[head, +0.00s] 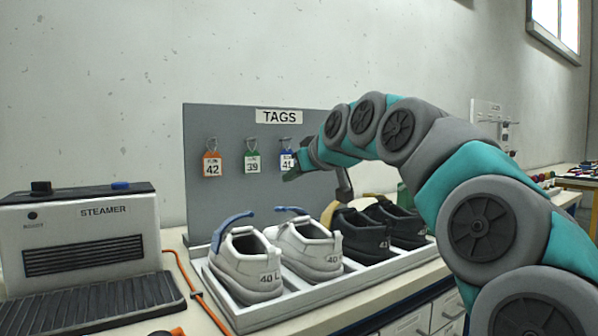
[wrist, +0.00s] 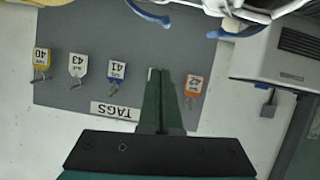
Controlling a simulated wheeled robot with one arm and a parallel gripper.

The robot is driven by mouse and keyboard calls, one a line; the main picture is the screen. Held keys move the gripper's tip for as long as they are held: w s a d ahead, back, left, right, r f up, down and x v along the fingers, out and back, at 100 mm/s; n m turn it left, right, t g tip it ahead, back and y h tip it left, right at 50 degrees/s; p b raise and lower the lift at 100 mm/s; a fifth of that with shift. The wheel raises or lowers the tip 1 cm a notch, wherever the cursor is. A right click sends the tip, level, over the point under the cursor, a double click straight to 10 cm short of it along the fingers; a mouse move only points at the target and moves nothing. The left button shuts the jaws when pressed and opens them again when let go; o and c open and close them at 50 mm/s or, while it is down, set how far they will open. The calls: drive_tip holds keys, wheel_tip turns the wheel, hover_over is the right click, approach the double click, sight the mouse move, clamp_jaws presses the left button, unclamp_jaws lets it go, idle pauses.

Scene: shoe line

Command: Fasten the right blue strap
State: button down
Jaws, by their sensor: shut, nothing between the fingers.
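Two white shoes stand side by side in the tray. The left shoe (head: 247,267), marked 40 L, has a raised blue strap (head: 233,226). The right shoe (head: 306,247), marked 40, has the right blue strap (head: 291,210), its free end sticking out over the shoe. The upside-down wrist view shows two blue straps at its top edge, one left of centre (wrist: 150,14) and one right of it (wrist: 238,31). My gripper (head: 290,176) is above and behind the white shoes, before the tag board, apart from the straps. Its fingers (wrist: 155,72) are together and empty.
Two black shoes (head: 362,238) share the white tray (head: 256,317); a yellow strap (head: 328,214) shows there. The grey tag board (head: 230,125) with hanging tags stands behind. A steamer (head: 80,235) and orange cable (head: 199,298) are at left. My arm covers the right side.

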sight(293, 211)
drive_tip(key=w+a+f, duration=0.1)
drive_tip(key=w, duration=0.1)
drive_tip(key=w+a+f, duration=0.1)
drive_tip(key=f, duration=0.1)
drive_tip(key=shift+w+f+p, duration=0.2)
drive_tip(key=shift+w+p, duration=0.15)
drive_tip(key=shift+p, duration=0.05)
drive_tip(key=shift+d+f, duration=0.15)
drive_tip(key=shift+f, duration=1.15)
drive_tip(key=shift+s, duration=0.1)
